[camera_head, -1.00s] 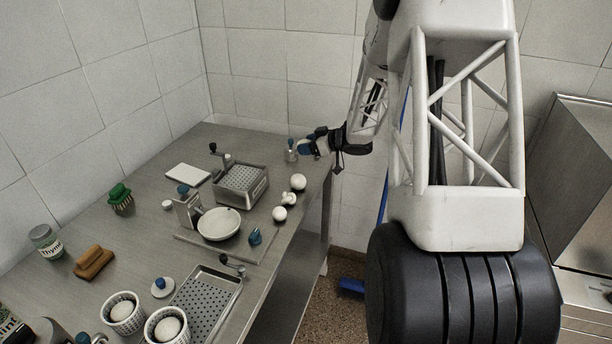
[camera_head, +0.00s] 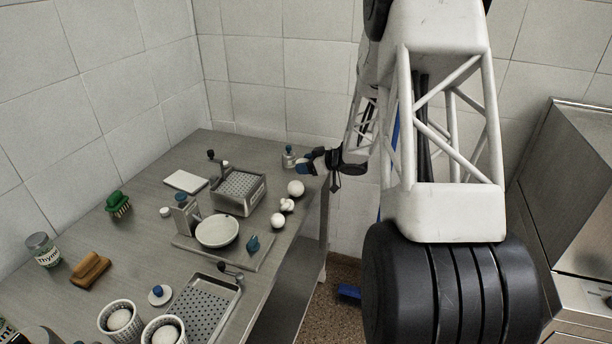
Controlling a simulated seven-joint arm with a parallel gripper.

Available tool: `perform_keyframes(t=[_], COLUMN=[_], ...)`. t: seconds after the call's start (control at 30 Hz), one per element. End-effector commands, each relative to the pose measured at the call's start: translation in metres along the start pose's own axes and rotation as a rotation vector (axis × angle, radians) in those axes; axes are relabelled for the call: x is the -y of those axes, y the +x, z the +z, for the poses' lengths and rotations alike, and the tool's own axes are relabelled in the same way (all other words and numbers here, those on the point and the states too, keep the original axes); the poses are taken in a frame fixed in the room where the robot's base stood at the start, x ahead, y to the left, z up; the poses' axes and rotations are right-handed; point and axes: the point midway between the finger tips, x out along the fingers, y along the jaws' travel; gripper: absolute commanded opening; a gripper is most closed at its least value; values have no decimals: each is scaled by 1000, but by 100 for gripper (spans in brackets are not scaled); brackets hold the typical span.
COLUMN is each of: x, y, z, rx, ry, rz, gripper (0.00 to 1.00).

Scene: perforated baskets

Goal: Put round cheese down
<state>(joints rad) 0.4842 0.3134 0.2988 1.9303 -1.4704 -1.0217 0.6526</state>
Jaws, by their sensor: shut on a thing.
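My gripper (camera_head: 304,164) is at the far right end of the steel table (camera_head: 150,240), near its back right corner. I cannot tell whether the held thing touches the table. White round balls (camera_head: 296,188) lie just in front of the gripper along the table's right edge, with a knotted white piece (camera_head: 287,204) and another ball (camera_head: 278,220).
A small metal bottle (camera_head: 289,158) stands left of the gripper. A perforated box with a crank (camera_head: 240,207), a white bowl (camera_head: 216,232) and a perforated tray (camera_head: 207,310) stand on the table. Two white baskets (camera_head: 105,334) hold white balls at the front. The right table edge is close.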

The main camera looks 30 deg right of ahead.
Motion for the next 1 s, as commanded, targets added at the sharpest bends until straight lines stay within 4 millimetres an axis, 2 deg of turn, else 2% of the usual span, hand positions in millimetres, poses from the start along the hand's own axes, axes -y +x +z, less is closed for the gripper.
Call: perform_keyframes(t=[0.17,0.57,1.0], x=[0,0,0], y=[1,16,18], z=[3,40,44], rx=[0,0,0], ry=[1,0,0], rz=[0,0,0], gripper=[36,36,36])
